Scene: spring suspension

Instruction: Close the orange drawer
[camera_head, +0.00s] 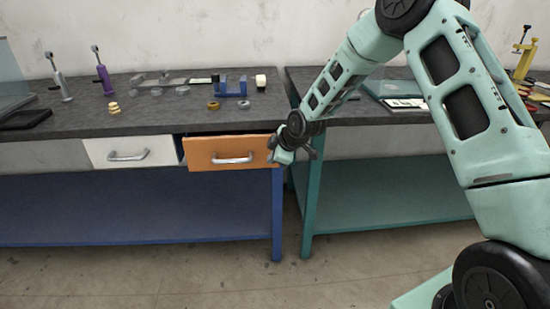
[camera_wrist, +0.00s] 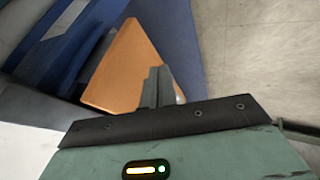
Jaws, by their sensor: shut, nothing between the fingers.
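The orange drawer (camera_head: 208,154) is under the left workbench top, beside a white drawer. It has a silver handle (camera_head: 233,158) and stands a little forward of the white drawer's front, with a dark gap above it. My gripper (camera_head: 280,155) is at the right edge of the orange front in the head view, its fingers partly hidden by the wrist. In the wrist view, my shut, empty gripper (camera_wrist: 157,86) points toward an orange panel (camera_wrist: 124,68) of the drawer. I cannot tell whether the fingers touch it.
The white drawer (camera_head: 130,151) looks closed. The left bench top (camera_head: 140,115) holds tools, rings and a blue fixture (camera_head: 231,87). A blue leg (camera_head: 277,215) and a teal leg (camera_head: 309,215) stand below my gripper. The floor (camera_head: 180,275) in front is clear.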

